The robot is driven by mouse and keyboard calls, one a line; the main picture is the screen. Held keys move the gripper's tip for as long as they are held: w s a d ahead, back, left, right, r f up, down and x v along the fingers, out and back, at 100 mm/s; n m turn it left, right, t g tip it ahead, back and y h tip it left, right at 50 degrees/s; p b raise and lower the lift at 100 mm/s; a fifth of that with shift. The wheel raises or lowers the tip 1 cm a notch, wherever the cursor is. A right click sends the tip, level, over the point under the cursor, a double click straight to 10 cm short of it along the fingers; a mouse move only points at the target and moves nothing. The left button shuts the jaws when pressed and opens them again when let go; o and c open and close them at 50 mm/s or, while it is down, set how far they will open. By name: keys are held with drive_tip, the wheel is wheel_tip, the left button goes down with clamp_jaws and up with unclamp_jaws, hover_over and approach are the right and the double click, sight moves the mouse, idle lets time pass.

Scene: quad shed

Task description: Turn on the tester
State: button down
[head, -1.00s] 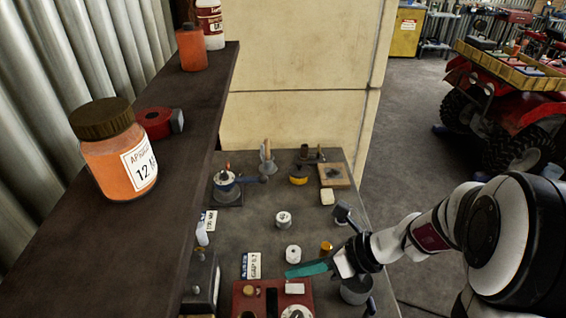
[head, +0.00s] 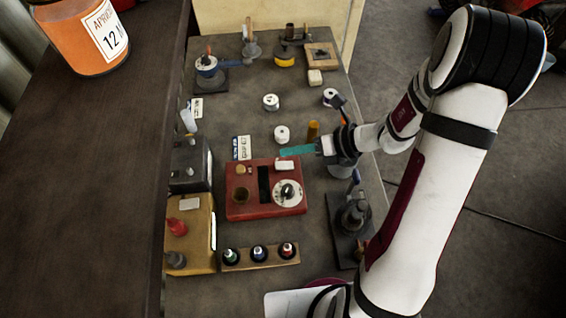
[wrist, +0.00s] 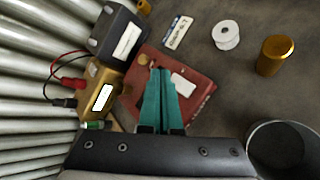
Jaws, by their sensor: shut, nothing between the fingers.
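A red box (head: 236,208) stands on the bench with a black slot, a white round dial with a dark knob (head: 287,192), a brass-coloured round part and a white label block. It also shows in the wrist view (wrist: 196,103). A yellow box (head: 200,222) with red and black terminals stands left of it. In the wrist view this yellow box (wrist: 92,78) has a white panel and red and black leads. I cannot tell for certain which box is the tester. My gripper (head: 282,152), with teal fingers, is shut and empty above the red box's far right edge; its fingers (wrist: 160,70) hide part of it.
A dark grey box (head: 189,160) stands behind the yellow one. A rack of small bottles (head: 260,266) lies in front. White spools (head: 282,133), a brass cylinder (head: 313,130) and a grey cup (wrist: 283,148) stand near my gripper. A dark shelf (head: 110,170) overhangs the left.

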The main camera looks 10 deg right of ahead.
sight(290, 168)
drive_tip(key=shift+a+f, duration=0.15)
drive_tip(key=shift+f, duration=0.75)
drive_tip(key=shift+a+f, duration=0.1)
drive_tip(key=shift+f, duration=0.8)
drive_tip(key=shift+f, duration=0.1)
idle(0.5)
drive_tip(key=shift+f, duration=0.3)
drive_tip(key=shift+a+f, duration=0.1)
drive_tip(key=shift+f, duration=0.1)
idle(0.5)
drive_tip(key=shift+r, duration=0.6)
drive_tip(key=shift+d+r, duration=0.25)
drive_tip(key=shift+r, duration=1)
drive_tip(key=shift+d+r, duration=0.2)
drive_tip(key=shift+r, duration=1.05)
